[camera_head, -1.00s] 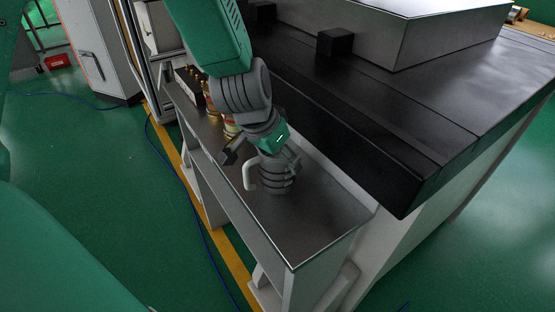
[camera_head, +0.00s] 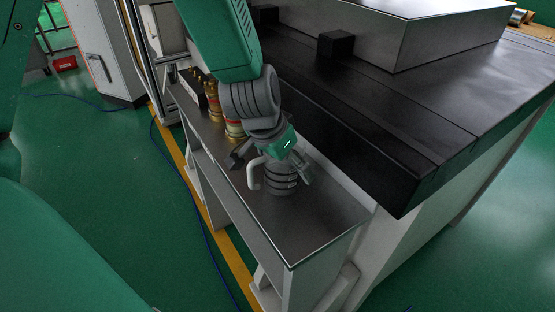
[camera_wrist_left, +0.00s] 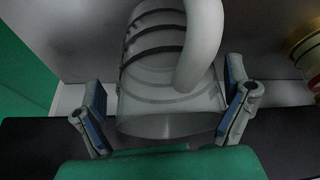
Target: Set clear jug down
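The clear jug (camera_head: 281,181), greyish and see-through with dark rings and a pale handle (camera_head: 254,174), stands upright on the narrow metal shelf (camera_head: 310,215). My left gripper (camera_head: 270,168) is above and around its top, with the fingers spread wide. In the left wrist view the jug (camera_wrist_left: 165,95) lies between the two blue-padded fingers, with a gap at the left finger and a narrower one at the right. The handle (camera_wrist_left: 200,45) points up in that view. My right gripper is not in view.
Several gold-and-red containers (camera_head: 232,128) stand on the shelf behind the jug, partly hidden by my arm; one edge also shows in the left wrist view (camera_wrist_left: 308,55). A black-topped bench (camera_head: 400,150) rises along the right. The shelf's near end is clear.

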